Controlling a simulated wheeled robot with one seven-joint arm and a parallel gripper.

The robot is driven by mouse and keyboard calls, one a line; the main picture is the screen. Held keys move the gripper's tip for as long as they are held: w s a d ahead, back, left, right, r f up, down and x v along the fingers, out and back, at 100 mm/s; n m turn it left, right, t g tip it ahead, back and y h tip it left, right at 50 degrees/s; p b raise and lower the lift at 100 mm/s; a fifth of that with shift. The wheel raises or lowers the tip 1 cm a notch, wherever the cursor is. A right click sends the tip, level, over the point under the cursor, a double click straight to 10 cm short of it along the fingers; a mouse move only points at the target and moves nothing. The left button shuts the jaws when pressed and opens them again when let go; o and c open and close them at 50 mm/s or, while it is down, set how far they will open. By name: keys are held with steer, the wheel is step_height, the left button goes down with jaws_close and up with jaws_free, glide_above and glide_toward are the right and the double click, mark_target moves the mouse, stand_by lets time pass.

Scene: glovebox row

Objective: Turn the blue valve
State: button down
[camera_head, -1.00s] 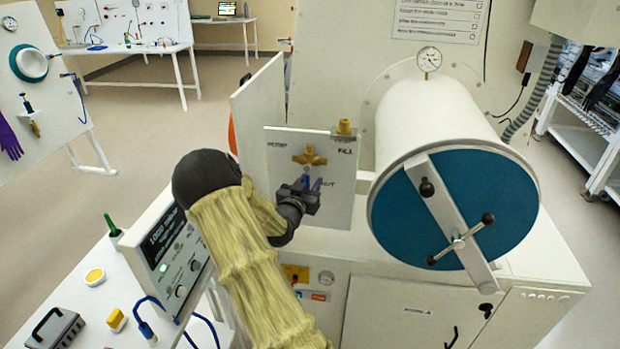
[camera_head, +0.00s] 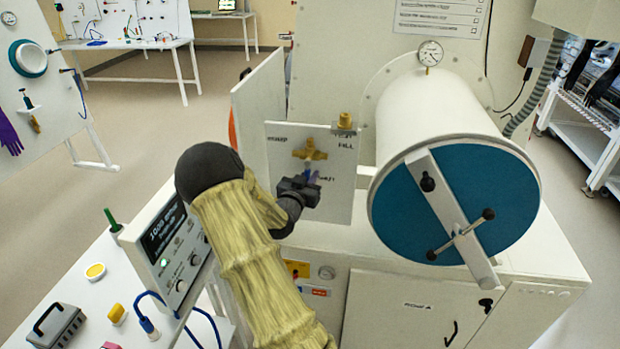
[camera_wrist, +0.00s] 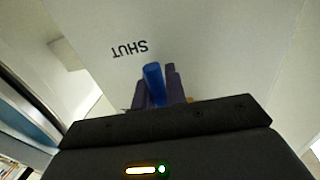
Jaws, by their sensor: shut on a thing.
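The blue valve handle (camera_head: 308,176) hangs below a brass valve body (camera_head: 310,152) on an upright white panel (camera_head: 340,195). In the wrist view the blue handle (camera_wrist: 154,84) stands between the two purple fingers of my gripper (camera_wrist: 158,90), near the printed word SHUT. My gripper (camera_head: 312,179) is shut on this handle, in front of the panel. The handle points down, toward the SHUT mark. A FILL mark is at the panel's right, and another mark at its left is hard to read. My gripper hides part of the handle.
A large white cylinder with a teal door (camera_head: 455,200) and crossbar stands close at the right. A second white panel (camera_head: 258,100) stands behind at the left. A display box (camera_head: 165,245) and a side table with small items (camera_head: 75,300) are at the lower left.

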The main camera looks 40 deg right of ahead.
mark_target(296, 161)
steer(key=w+a+m+b, duration=0.1)
steer(key=m+b, duration=0.1)
steer(key=b, duration=0.1)
steer(key=w+a+r+m+y+b, duration=0.1)
steer(key=m+b, duration=0.2)
steer(key=b, duration=0.1)
steer(key=w+m+y+b, duration=0.1)
steer(key=m+b, duration=0.2)
steer(key=b, duration=0.1)
steer(key=shift+w+a+r, duration=0.15)
steer(key=shift+a, duration=0.25)
steer(key=shift+w+a+r+m+y+b, duration=0.2)
steer(key=shift+r+m+b, duration=0.15)
steer(key=shift+m+b, duration=0.3)
steer(key=shift+w+a+r+m+y+b, duration=0.15)
steer(key=shift+r+m+b, duration=0.2)
steer(key=shift+m+b, duration=0.3)
steer(key=c, duration=1.4)
jaws_free()
steer(key=shift+w, duration=0.1)
steer(key=shift+c, duration=0.2)
steer(key=shift+d, duration=0.1)
steer(key=shift+s, duration=0.2)
